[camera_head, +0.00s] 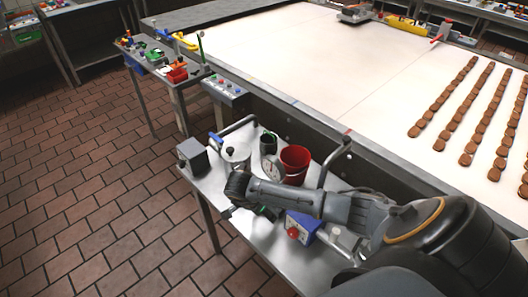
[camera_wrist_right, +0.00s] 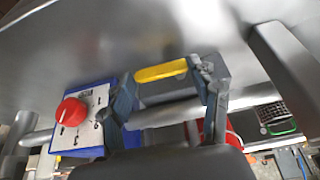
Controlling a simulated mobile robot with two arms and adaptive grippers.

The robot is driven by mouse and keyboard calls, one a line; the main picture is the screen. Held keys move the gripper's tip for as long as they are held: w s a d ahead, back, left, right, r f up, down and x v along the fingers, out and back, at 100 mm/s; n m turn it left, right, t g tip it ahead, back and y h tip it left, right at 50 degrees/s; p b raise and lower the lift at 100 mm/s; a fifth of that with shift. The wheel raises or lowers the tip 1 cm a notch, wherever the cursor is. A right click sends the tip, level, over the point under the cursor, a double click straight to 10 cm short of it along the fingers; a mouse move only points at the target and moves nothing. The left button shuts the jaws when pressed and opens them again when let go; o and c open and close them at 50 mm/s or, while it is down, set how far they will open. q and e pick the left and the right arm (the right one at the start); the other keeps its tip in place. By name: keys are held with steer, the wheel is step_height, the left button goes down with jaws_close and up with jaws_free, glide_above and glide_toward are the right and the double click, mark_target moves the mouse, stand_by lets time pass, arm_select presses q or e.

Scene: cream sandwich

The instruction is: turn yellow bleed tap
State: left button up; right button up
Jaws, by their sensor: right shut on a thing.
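The yellow bleed tap (camera_wrist_right: 160,72) shows as a short yellow lever in the right wrist view, beside a grey pipe (camera_wrist_right: 165,113). My right gripper (camera_wrist_right: 170,80) has one finger at each end of the lever and is shut on it. In the head view my right arm reaches in from the right over a steel side table (camera_head: 225,205). The arm hides the tap and most of the gripper there. My left gripper is not in view.
A blue box with a red knob (camera_wrist_right: 70,111) is close beside the gripper; it also shows in the head view (camera_head: 302,226). A red bucket (camera_head: 295,164), a round gauge (camera_head: 274,169) and a grey block (camera_head: 192,157) stand on the table. A white conveyor (camera_head: 300,60) runs behind.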

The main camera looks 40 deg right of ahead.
steer(key=shift+w+b, duration=0.15)
steer(key=shift+b, duration=0.35)
steer(key=g+b, duration=0.2)
steer(key=b, duration=0.1)
steer(key=w+g+b, duration=0.1)
steer(key=g+b, duration=0.1)
steer(key=b, duration=0.1)
steer(key=shift+w+r+n+g+h+b, duration=0.1)
steer(key=shift+n+g+h+b, duration=0.2)
steer(key=shift+n+h+b, duration=0.1)
steer(key=shift+w+r+g+b, duration=0.2)
steer(key=shift+g+b, duration=0.3)
steer(key=shift+g, duration=0.4)
steer(key=shift+r+n, duration=0.1)
steer(key=shift+n, duration=0.2)
steer(key=o, duration=1.1)
steer(key=shift+o, duration=0.3)
